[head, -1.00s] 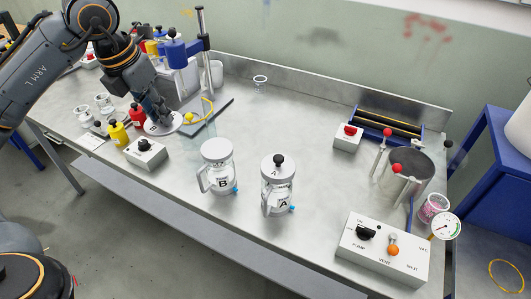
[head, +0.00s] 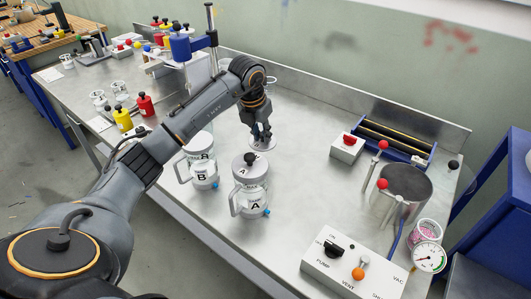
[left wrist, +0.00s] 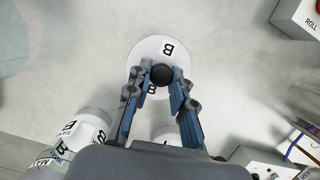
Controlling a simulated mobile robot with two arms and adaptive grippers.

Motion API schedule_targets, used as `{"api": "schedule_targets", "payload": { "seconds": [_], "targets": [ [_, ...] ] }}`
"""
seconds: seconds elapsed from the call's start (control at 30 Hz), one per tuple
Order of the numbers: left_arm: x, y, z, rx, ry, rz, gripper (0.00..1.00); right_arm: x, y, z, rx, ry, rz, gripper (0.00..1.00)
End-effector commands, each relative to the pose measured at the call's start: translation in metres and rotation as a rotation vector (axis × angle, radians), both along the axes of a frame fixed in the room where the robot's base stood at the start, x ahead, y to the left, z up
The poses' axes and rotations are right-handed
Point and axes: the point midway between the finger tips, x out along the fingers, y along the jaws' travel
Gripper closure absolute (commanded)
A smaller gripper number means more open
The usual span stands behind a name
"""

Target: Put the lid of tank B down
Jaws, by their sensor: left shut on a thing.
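The lid of tank B (left wrist: 146,52) is a pale round disc with a black knob and "B" labels. My left gripper (head: 262,134) is shut on its knob, as the left wrist view shows (left wrist: 160,78). In the head view the lid (head: 261,146) is low over the bench behind the tanks; I cannot tell whether it touches the bench. Tank B (head: 205,176), a clear jug marked B, stands upright to the left, without a knobbed lid. Its upper part shows at lower left in the left wrist view (left wrist: 80,135). My right gripper is not in view.
Tank A (head: 249,195), with a black-knobbed lid, stands in front of the held lid. A switch box (head: 346,148) and a roller unit (head: 395,140) are at right. The pump panel (head: 350,262) is at front right. Bare bench (head: 310,120) lies around the lid.

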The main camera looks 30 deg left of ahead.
Motion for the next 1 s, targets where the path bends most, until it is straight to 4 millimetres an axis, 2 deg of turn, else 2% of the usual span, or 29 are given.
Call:
{"api": "schedule_targets", "payload": {
  "seconds": [0.1,0.2,0.33,0.5,0.9,0.93,1.0],
  "targets": [
    [-0.001,0.0,-0.017,-0.002,0.001,0.0,1.0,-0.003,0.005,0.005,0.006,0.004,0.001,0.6],
    [0.0,0.0,-0.025,-0.001,-0.001,0.001,1.0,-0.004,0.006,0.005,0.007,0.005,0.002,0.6],
    [-0.001,0.0,-0.037,-0.002,0.002,-0.001,1.0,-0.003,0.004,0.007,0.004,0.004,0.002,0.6],
    [-0.001,-0.001,-0.06,-0.002,0.002,0.0,1.0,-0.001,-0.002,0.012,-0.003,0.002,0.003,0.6],
    [0.0,0.0,-0.068,-0.001,-0.002,0.0,1.0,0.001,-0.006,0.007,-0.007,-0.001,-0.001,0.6],
    [0.0,0.0,-0.067,-0.001,-0.002,0.0,0.72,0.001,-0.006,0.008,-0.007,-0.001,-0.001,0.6],
    [0.0,0.0,-0.067,-0.001,-0.002,0.0,0.57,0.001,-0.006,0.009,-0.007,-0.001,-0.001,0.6]
  ]
}}
